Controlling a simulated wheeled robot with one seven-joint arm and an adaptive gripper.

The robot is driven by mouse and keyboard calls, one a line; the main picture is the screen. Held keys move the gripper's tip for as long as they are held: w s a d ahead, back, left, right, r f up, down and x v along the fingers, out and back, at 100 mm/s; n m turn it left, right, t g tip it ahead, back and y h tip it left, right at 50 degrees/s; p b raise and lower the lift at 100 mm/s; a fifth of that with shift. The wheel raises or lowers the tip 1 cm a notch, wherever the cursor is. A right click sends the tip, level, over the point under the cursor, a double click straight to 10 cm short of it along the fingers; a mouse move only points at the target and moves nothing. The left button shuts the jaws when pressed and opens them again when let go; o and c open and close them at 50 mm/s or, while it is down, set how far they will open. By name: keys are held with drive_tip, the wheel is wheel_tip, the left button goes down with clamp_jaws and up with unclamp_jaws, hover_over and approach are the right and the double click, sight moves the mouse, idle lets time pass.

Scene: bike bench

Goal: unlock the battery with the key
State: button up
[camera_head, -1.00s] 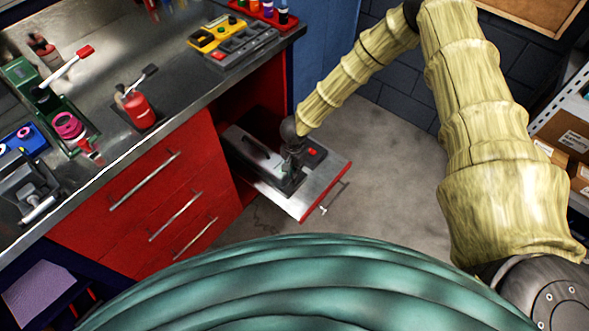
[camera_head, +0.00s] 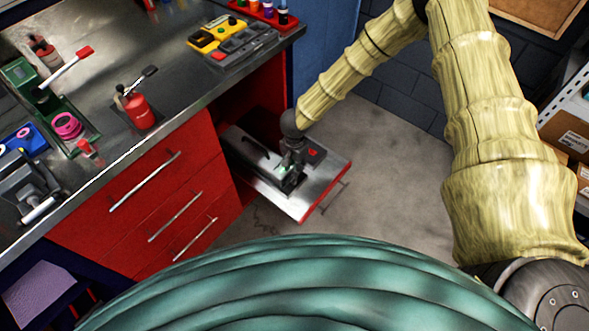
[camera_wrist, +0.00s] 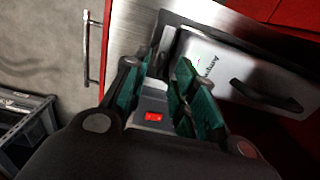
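The battery (camera_head: 252,148) is a long grey and black case with a carry handle, lying on the pulled-out metal tray with a red front (camera_head: 325,193). In the wrist view, the battery (camera_wrist: 218,66) shows a printed label, and a red switch (camera_wrist: 153,116) shows beside the fingers. My gripper (camera_head: 287,180) points down at the battery's near end. In the wrist view, the green-padded fingers of my gripper (camera_wrist: 163,72) stand apart, with a gap between them. I cannot make out a key or the lock; the fingers cover part of the battery.
The red drawer cabinet (camera_head: 160,198) stands left of the tray, under the metal workbench (camera_head: 185,95). On the bench are a red torch canister (camera_head: 139,110), a yellow and grey case (camera_head: 232,42) and a green tray (camera_head: 22,72). Floor right of the tray is clear.

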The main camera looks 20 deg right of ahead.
wheel_tip(320, 180, up, 9)
idle(0.4)
drive_tip(key=shift+s, duration=0.1)
idle(0.3)
drive_tip(key=s+d+f+n+t+h, duration=0.1)
drive_tip(key=s+d+f+n, duration=0.2)
drive_tip(key=s, duration=0.5)
drive_tip(key=s+d+f+n+h, duration=0.1)
drive_tip(key=s+d+f+n, duration=0.1)
drive_tip(key=s+f, duration=0.5)
drive_tip(key=s+d+r+n+g+y, duration=0.1)
drive_tip(key=s+n, duration=0.4)
drive_tip(key=s, duration=1.4)
drive_tip(key=shift+s+d+r+y, duration=0.35)
drive_tip(key=shift+s+d+y, duration=0.05)
drive_tip(key=shift+y, duration=0.1)
